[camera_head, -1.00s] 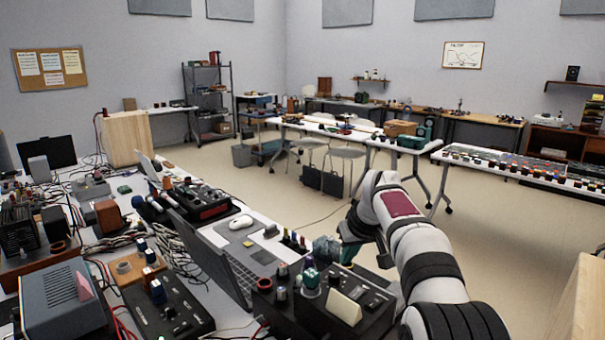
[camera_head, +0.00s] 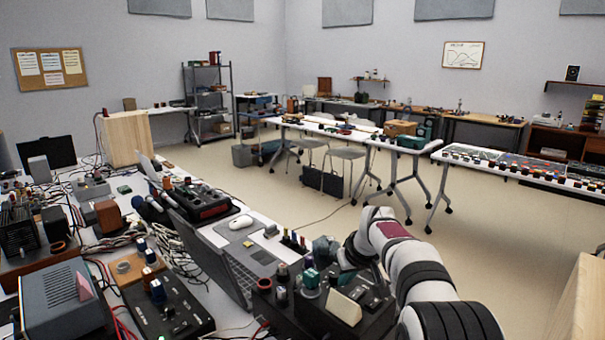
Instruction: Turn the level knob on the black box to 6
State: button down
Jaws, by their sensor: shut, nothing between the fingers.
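A black box (camera_head: 375,318) stands at the near right end of the cluttered bench, with a slanted cream plate (camera_head: 344,307) on it. A teal-topped knob (camera_head: 311,278) is at its left side, with small dark controls towards the right. Labels and the level knob's setting are too small to read. My white and black arm comes in from the lower right and bends behind the box. My gripper (camera_head: 325,251) is at the box's back edge, shut and apparently empty. Its fingertips are small and unclear; I cannot tell whether they touch a knob.
A second black box (camera_head: 180,322) with blue-topped knobs stands at the front left. An open laptop (camera_head: 225,268) is left of my gripper, and several small upright items (camera_head: 294,242) stand behind it. Loose cables cover the bench. Open floor (camera_head: 480,250) lies to the right.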

jog(key=shift+w+a, duration=0.15)
jog(key=shift+w, duration=0.05)
jog(key=shift+s+a, duration=0.15)
jog(key=shift+a, duration=0.15)
dwell(0.4)
jog(key=shift+s+a, duration=0.1)
jog(key=shift+a, duration=0.4)
jog(key=shift+s, duration=0.1)
jog(key=shift+s+r, duration=0.1)
jog(key=shift+s, duration=0.2)
notch_tip(320, 180, up, 6)
jog(key=shift+f, duration=0.1)
